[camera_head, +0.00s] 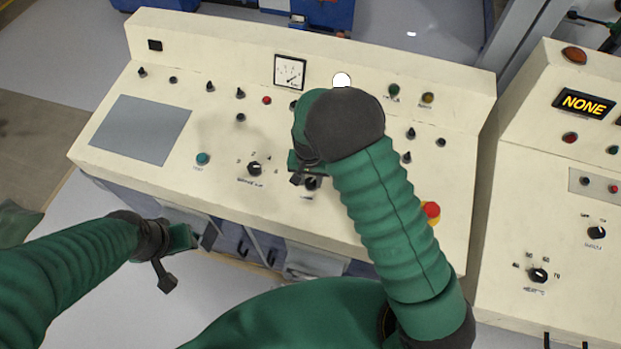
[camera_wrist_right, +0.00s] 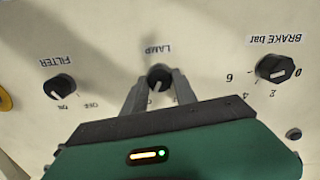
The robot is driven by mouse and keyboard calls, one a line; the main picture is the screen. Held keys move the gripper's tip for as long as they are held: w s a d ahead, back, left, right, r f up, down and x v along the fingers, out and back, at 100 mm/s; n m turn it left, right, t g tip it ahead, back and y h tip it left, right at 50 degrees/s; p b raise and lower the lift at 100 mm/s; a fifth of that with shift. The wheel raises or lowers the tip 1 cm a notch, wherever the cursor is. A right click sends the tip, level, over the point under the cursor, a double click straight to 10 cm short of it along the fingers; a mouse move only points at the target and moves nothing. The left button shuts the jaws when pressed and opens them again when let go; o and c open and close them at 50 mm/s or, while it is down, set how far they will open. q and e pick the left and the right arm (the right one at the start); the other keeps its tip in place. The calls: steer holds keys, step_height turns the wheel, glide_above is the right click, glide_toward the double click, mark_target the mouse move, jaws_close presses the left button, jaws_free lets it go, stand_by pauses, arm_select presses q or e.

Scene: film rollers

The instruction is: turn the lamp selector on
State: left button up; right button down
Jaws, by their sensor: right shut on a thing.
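The lamp selector is a small black round knob on the cream console (camera_head: 225,187). In the right wrist view the knob (camera_wrist_right: 158,77) sits below its upside-down LAMP label, between the two grey fingers of my right gripper (camera_wrist_right: 157,88). My right gripper (camera_head: 303,177) is shut on the knob, low over the console in the head view, where the knob (camera_head: 311,183) shows just beside the fingers. The knob's position marks are mostly hidden by the fingers. My left gripper (camera_head: 188,260) is open and empty in front of the console.
The brake knob (camera_wrist_right: 275,68) and filter knob (camera_wrist_right: 60,87) flank the lamp selector. A red mushroom button (camera_head: 431,209) is right of my right arm. A gauge (camera_head: 290,72) and a white round lamp (camera_head: 342,79) are at the back. A second console (camera_head: 560,200) stands right.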

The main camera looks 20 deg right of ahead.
mark_target(309, 184)
steer(key=c, duration=1.2)
jaws_free()
steer(key=shift+w+r, duration=0.2)
steer(key=shift+w, duration=0.1)
steer(key=shift+c, duration=0.2)
steer(key=shift+o, duration=1.2)
steer(key=shift+s+f, duration=0.1)
steer(key=shift+s, duration=0.05)
step_height(309, 184, up, 17)
steer(key=b, duration=0.1)
steer(key=shift+s+a+f, duration=0.15)
steer(key=shift+s+a, duration=0.25)
